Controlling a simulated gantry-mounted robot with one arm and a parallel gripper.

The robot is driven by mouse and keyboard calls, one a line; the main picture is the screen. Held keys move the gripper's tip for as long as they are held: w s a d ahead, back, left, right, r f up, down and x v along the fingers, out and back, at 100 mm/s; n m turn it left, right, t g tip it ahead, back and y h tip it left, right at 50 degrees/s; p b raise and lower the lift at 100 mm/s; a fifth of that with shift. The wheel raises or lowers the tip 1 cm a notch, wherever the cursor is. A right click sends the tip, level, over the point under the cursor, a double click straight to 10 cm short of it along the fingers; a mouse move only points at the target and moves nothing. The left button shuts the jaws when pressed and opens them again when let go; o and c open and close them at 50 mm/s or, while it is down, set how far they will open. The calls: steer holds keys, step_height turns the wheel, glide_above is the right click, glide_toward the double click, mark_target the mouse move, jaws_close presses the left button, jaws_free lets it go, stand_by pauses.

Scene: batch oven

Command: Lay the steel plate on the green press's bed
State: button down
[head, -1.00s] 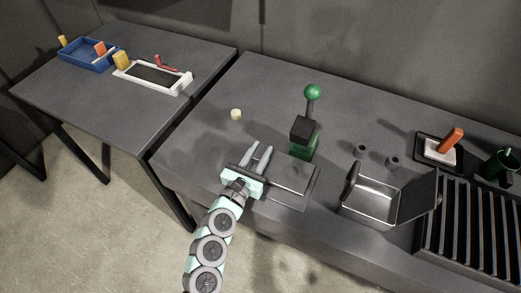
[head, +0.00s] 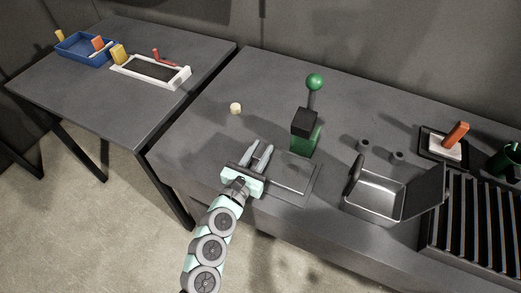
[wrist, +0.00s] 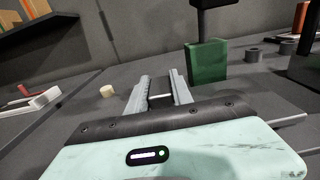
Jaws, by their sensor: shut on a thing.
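The green press (head: 305,140) stands upright on the bench, with a black head and a lever topped by a green ball. Its green body (wrist: 206,62) also shows just right of the fingers in the wrist view. My gripper (head: 261,148) is left of the press and in front of it, with its fingers pointing to the back of the bench. The fingers (wrist: 160,82) are shut on a thin piece. Only a narrow pale edge of this steel plate (wrist: 161,97) shows between them; the rest is hidden. The press's bed cannot be made out clearly.
A flat grey panel (head: 296,170) lies right of my gripper. An open metal box (head: 374,197) and a black slatted rack (head: 470,225) are farther right. A cream disc (head: 236,108) lies behind on the left. The bench's back left is mostly clear.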

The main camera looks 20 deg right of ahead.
steer(key=shift+f+b, duration=0.5)
steer(key=shift+b, duration=0.1)
steer(key=c, duration=1)
jaws_free()
steer(key=shift+c, duration=0.2)
steer(key=v, duration=1)
steer(key=shift+s+a, duration=0.25)
